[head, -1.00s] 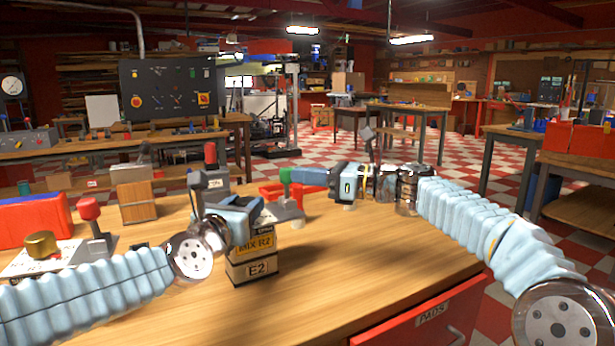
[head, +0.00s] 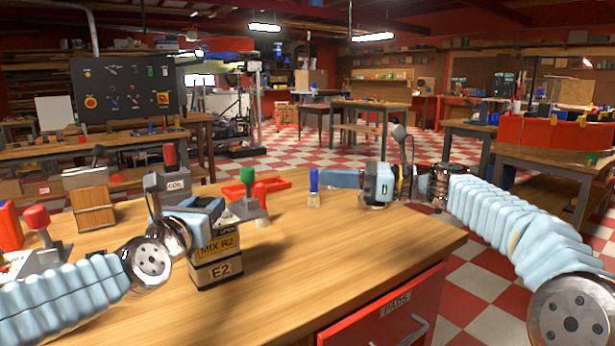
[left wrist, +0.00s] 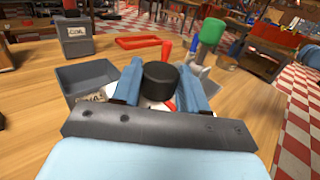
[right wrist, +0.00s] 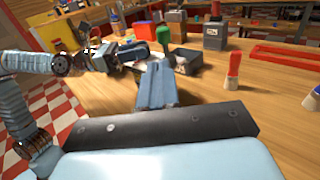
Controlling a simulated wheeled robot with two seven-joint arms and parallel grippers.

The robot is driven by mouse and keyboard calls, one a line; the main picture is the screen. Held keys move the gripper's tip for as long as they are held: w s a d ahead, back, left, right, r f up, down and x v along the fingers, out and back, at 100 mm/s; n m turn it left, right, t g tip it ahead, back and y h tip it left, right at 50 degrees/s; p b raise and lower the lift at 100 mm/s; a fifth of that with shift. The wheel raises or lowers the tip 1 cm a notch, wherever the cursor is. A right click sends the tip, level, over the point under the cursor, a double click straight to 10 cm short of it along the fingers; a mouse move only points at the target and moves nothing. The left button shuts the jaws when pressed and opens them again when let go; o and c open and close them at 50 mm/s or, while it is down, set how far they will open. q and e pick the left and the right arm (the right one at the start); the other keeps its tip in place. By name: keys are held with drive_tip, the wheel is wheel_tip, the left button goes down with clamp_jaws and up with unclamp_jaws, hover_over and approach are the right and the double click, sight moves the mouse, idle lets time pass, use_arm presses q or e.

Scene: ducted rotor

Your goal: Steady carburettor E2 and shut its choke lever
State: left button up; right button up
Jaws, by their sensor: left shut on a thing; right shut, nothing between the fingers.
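Carburettor E2 (head: 218,272) stands on the wooden bench, its front labelled "MIX R2" and "E2". My left gripper (head: 222,208) is at its top. In the left wrist view, the left fingers (left wrist: 163,88) are shut on either side of its round black top (left wrist: 160,80). A red piece (left wrist: 169,106), possibly the choke lever, shows beside the black top, mostly hidden by the fingers. My right gripper (head: 325,178) is shut and empty, well to the right of the carburettor above the bench. In the right wrist view its fingers (right wrist: 156,85) are together.
A blue-handled brush (head: 314,186) stands near my right fingers, and a red-handled one (head: 260,190) stands left of it. A green-handled grey device (head: 247,178), a red tray (right wrist: 285,55) and a "COIL" box (left wrist: 77,40) are behind. Bench front right is clear.

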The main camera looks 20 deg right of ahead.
sight(247, 167)
drive_tip(key=shift+o, duration=1.1)
drive_tip(key=shift+w+a, duration=0.15)
drive_tip(key=shift+w, duration=0.05)
drive_tip(key=o, duration=0.7)
drive_tip(key=shift+n+g, duration=0.4)
drive_tip(key=x, duration=0.3)
drive_tip(key=w+x, duration=0.1)
drive_tip(key=x, duration=0.1)
drive_tip(key=shift+w, duration=0.2)
drive_tip(key=x, duration=1.1)
drive_tip(key=shift+w+a+r, duration=0.1)
drive_tip(key=shift+a+r, duration=0.15)
drive_tip(key=shift+a, duration=0.05)
clamp_jaws()
